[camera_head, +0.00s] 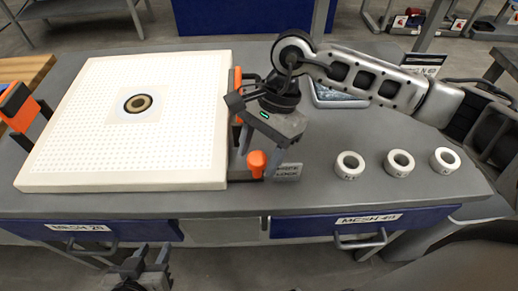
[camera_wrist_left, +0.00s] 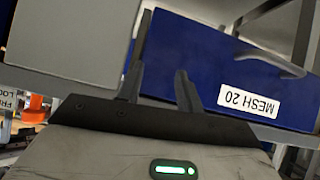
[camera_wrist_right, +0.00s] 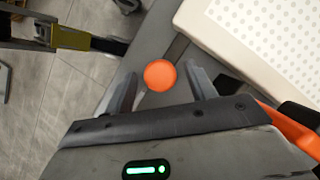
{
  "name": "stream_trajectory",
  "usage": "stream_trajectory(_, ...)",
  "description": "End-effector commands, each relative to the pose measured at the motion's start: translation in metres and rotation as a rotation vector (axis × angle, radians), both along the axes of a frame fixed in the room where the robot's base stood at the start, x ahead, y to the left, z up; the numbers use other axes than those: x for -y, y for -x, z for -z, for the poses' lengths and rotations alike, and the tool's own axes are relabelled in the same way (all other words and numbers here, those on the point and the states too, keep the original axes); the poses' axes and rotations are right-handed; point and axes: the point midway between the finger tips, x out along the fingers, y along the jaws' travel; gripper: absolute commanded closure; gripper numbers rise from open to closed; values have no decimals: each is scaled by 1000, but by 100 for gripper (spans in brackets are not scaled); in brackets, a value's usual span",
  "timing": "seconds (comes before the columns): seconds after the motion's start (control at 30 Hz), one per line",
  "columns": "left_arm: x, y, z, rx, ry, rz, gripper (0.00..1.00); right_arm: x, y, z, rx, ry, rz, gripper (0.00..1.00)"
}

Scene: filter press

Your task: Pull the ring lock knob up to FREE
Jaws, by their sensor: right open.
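The orange ring lock knob (camera_head: 257,160) stands upright at the right edge of the white plate, beside a grey lock label (camera_head: 288,171). In the right wrist view the round orange knob top (camera_wrist_right: 160,75) shows between the two parted fingers, with gaps visible on both sides. My left gripper (camera_head: 150,258) is low in front of the table, open and empty. Its parted fingers also show in the left wrist view (camera_wrist_left: 158,85).
The white perforated plate (camera_head: 90,120) covers the left of the table, with an orange and black clamp (camera_head: 18,105) beside it. Three white rings (camera_head: 399,162) stand at the right. Blue drawers MESH 20 (camera_head: 115,233) and MESH 40 (camera_head: 300,228) are at the front.

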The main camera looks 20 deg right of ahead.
Motion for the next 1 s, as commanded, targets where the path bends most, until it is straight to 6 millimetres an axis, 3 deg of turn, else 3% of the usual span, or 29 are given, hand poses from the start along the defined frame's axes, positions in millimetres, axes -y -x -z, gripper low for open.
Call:
stream_trajectory(0.3,-1,1,2,-4,-4,3,64,-1,0,2,0,1,0,47)
stream_trajectory(0.5,0,1,2,-3,-4,3,64,-1,0,2,0,0,0,100)
stream_trajectory(0.63,0,0,2,-2,-3,3,64,-1,0,-2,1,-1,-1,100)
stream_trajectory(0.8,0,-1,2,4,3,2,64,-1,0,-21,4,-1,-2,100)
stream_trajectory(1.0,0,-2,-2,8,5,2,64,-1,0,-25,3,-3,0,100)
